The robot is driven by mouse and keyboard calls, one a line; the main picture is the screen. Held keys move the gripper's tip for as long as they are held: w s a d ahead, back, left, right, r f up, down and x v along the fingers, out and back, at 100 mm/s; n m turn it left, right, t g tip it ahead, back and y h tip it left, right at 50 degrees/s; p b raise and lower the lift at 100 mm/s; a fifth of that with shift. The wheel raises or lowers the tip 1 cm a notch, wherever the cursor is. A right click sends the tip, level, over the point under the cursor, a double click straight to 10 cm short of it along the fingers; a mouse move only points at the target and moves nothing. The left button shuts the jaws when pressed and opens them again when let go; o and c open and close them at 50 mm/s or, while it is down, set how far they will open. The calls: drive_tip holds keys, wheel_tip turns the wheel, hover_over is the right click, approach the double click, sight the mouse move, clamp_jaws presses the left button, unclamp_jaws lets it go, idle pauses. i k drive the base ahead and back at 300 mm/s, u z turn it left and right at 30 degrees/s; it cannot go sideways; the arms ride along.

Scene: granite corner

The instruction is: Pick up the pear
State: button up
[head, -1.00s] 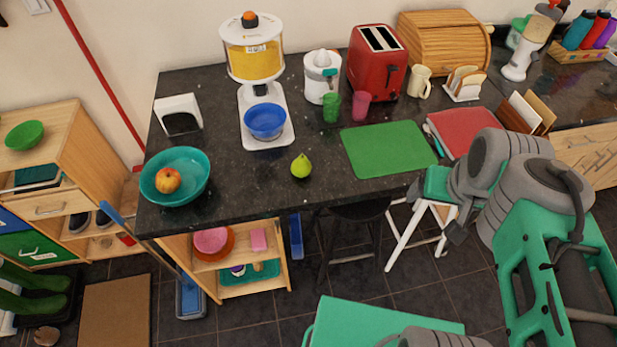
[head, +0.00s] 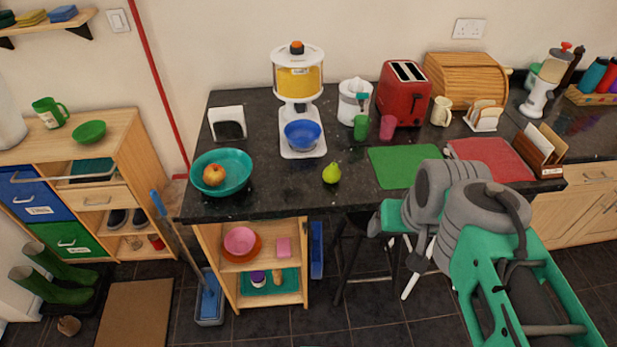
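A green pear (head: 332,174) stands upright on the dark granite counter (head: 285,190), near its front edge, left of the green cutting mat. My arm is at the right of the head view, and my gripper (head: 398,258) hangs in front of the counter's edge, right of and lower than the pear and apart from it. The fingers are small and partly hidden by the wrist, so I cannot tell whether they are open or shut.
A teal bowl (head: 237,165) with an apple (head: 214,174) stands left of the pear. A dispenser (head: 298,82) with a blue bowl (head: 303,134) is behind. Green mat (head: 400,163), red toaster (head: 405,94) and cups are right. A dark stool (head: 358,250) stands below.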

sight(332, 175)
drive_tip(key=u, duration=0.35)
drive_tip(key=i, duration=1)
drive_tip(key=z, duration=0.05)
drive_tip(key=k, duration=1)
drive_tip(key=u, duration=2.15)
drive_tip(key=i, duration=1.4)
drive_tip(key=z, duration=2.2)
